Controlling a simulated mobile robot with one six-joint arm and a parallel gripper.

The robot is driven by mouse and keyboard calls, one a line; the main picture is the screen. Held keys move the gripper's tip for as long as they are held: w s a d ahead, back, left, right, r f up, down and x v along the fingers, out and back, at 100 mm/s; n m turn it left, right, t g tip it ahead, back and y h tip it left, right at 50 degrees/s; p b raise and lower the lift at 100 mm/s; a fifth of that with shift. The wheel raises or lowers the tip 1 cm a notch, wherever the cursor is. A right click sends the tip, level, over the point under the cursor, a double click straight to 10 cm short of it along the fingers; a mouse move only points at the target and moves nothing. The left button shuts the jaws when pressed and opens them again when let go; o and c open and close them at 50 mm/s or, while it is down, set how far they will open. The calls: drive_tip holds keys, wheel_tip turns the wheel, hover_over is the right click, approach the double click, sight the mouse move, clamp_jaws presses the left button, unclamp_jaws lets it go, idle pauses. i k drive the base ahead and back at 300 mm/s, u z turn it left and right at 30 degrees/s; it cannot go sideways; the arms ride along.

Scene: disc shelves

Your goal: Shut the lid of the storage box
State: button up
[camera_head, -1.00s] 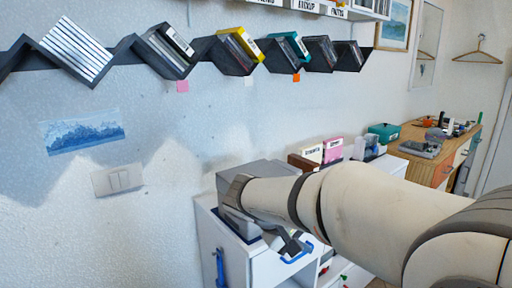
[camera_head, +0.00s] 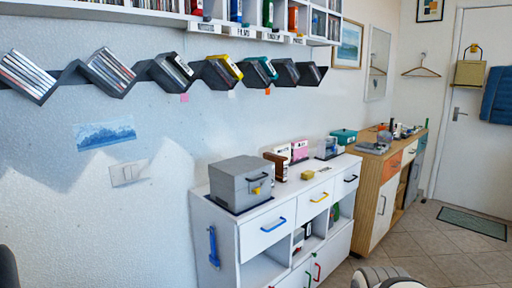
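A grey storage box (camera_head: 240,183) with a yellow latch (camera_head: 257,187) on its front stands at the left end of the white cabinet's top. Its lid (camera_head: 239,166) lies flat across the top and looks down; I see no clear gap under it. It is too small to tell whether the latch is fastened. My gripper is out of view. Only a pale part of my arm (camera_head: 386,278) shows at the bottom edge, well away from the box.
The white cabinet (camera_head: 232,228) has coloured handles and open compartments. Brown, white and pink boxes (camera_head: 299,151) stand right of the storage box. A wooden cabinet (camera_head: 371,190) stands farther right. Zigzag shelves with discs (camera_head: 107,72) hang on the wall. Tiled floor lies open at right.

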sight(236, 174)
drive_tip(key=u, duration=0.65)
drive_tip(key=i, duration=1.6)
drive_tip(key=z, duration=0.85)
